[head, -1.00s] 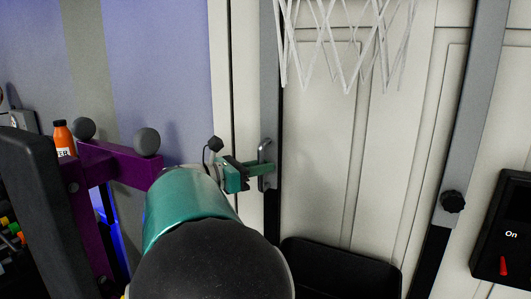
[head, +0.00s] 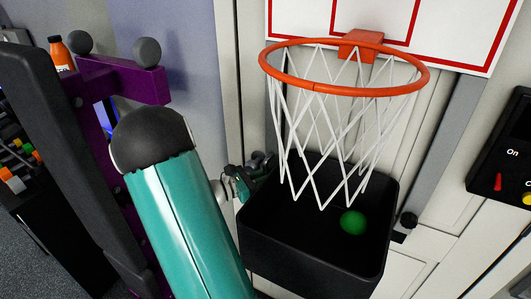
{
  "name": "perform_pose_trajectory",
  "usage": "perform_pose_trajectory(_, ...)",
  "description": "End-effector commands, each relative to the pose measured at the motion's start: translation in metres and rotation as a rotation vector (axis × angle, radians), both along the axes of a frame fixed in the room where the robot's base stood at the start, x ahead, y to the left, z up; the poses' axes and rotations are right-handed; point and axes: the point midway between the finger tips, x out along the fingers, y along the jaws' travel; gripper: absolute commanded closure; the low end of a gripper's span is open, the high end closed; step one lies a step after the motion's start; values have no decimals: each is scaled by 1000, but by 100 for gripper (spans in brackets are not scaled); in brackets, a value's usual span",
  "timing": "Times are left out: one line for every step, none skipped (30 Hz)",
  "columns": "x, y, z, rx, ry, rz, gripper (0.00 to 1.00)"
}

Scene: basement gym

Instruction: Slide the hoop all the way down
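The hoop is an orange ring (head: 345,90) with a white net (head: 325,130), fixed by an orange bracket (head: 360,45) to a white backboard (head: 395,22) with red lines. A black bin (head: 310,258) is below the ring, with a green ball (head: 352,222) in it. The net's lower end hangs in front of or inside the bin opening. My gripper (head: 248,178) is at the bin's upper left edge, by the left side of the hoop frame. Its fingers are small and partly hidden there. I cannot tell whether they are closed on the frame's handle.
A grey rail (head: 450,125) with a black knob (head: 408,220) runs down the right side, against a white panelled door. A black box (head: 505,150) marked "On" is at the right. A purple rack (head: 125,80) with grey knobs stands close at the left, near my arm.

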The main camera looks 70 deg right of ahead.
Motion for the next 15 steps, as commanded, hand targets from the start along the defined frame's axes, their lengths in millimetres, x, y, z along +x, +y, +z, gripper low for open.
perform_pose_trajectory(0, 1, -12, 4, 5, -1, 100)
perform_pose_trajectory(-1, 1, -17, 4, 5, -1, 100)
perform_pose_trajectory(-1, 1, -23, 4, 3, -1, 100)
perform_pose_trajectory(-1, 1, -28, 5, 4, -2, 100)
perform_pose_trajectory(-1, 1, -31, 3, 2, -2, 100)
perform_pose_trajectory(-1, 1, -35, 3, 2, -2, 100)
perform_pose_trajectory(-1, 1, -38, 3, 2, -2, 100)
perform_pose_trajectory(-1, 1, -40, 3, 2, -2, 100)
perform_pose_trajectory(-1, 1, -43, 3, 2, -2, 100)
perform_pose_trajectory(-1, 1, -44, 2, 1, -2, 100)
perform_pose_trajectory(-1, 1, -46, 2, 1, -2, 100)
perform_pose_trajectory(-1, 1, -47, 3, 0, -1, 100)
perform_pose_trajectory(-1, 1, -48, 3, 0, -1, 100)
perform_pose_trajectory(0, 1, -48, 4, 0, -1, 100)
perform_pose_trajectory(-1, 1, -49, 4, -1, -1, 100)
